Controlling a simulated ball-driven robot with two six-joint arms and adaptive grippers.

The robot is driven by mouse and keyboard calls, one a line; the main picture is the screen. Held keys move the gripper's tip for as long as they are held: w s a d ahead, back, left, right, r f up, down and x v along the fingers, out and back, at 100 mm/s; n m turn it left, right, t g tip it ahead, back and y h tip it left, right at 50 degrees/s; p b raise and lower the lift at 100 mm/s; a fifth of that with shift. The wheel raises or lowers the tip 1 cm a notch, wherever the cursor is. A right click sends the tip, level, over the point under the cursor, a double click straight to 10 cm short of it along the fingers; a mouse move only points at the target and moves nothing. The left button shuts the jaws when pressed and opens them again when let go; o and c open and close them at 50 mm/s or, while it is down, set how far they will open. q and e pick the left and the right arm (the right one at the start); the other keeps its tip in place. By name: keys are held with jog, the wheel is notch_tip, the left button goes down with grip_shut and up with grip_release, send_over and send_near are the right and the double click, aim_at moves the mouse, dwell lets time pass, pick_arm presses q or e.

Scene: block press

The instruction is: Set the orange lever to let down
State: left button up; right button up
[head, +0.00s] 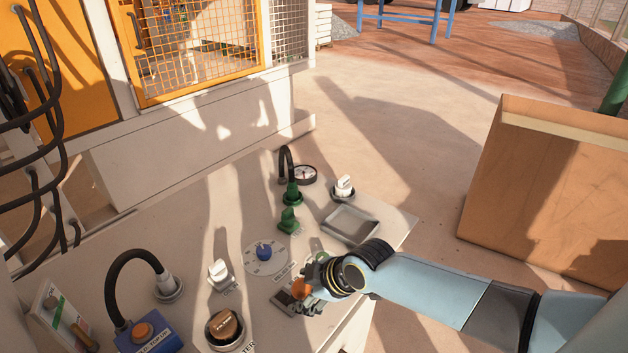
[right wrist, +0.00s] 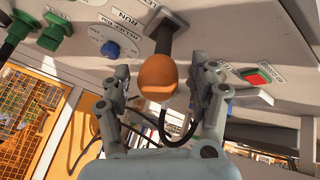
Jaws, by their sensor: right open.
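The orange lever shows in the right wrist view as an orange knob (right wrist: 158,76) on a dark shaft that comes out of a slot in the pale panel. In the head view the orange knob (head: 301,287) shows beside my right gripper (head: 300,300). In the right wrist view my right gripper (right wrist: 163,90) is open, one finger on each side of the knob, with visible gaps. I cannot tell the lever's set position; its label is only partly readable. My left gripper is not in view.
The panel carries a blue knob (head: 264,252), green valves (head: 288,219), white switches (head: 221,272) and a brown-topped button (head: 225,325). A shallow metal tray (head: 378,228) sits at the right. A black hose (head: 118,262) arches at the left. A large cardboard-coloured box (head: 545,180) stands beyond.

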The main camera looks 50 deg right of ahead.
jog(key=v, duration=1.1)
jog(key=shift+s+r, duration=0.2)
jog(key=shift+s, duration=0.05)
jog(key=shift+f, duration=0.1)
